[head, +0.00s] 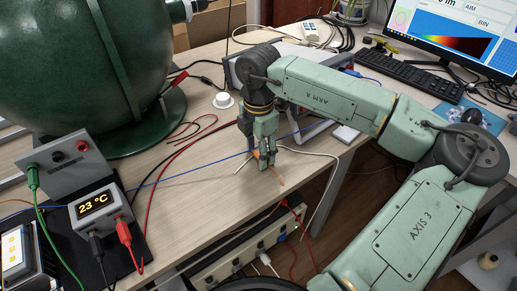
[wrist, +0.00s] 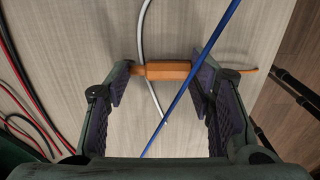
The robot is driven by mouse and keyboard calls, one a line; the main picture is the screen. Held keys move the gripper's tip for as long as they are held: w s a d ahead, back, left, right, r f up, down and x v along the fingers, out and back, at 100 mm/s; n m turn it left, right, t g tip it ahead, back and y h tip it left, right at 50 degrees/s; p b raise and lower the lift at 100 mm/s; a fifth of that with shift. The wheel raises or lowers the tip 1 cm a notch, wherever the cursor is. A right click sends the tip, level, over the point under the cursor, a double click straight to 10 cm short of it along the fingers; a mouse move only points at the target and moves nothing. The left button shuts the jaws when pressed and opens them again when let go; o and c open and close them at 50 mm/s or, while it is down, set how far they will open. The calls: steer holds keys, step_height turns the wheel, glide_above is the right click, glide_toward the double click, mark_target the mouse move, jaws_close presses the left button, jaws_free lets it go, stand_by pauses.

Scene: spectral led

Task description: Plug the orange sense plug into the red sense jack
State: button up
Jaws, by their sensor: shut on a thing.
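My gripper (head: 265,160) is low over the front edge of the wooden table. In the wrist view, its two fingers (wrist: 163,76) are shut on the ends of the orange plug (wrist: 168,70), which lies crosswise between them. A thin orange lead leaves the plug to the right. I cannot read any jack labels.
A blue cable (head: 190,172) crosses the table and passes over the plug in the wrist view. A large green sphere (head: 75,70) stands behind. Red and black leads lie between.

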mark_target(258, 154)
steer(key=o, duration=1.1)
steer(key=shift+r, duration=0.15)
step_height(258, 154, up, 12)
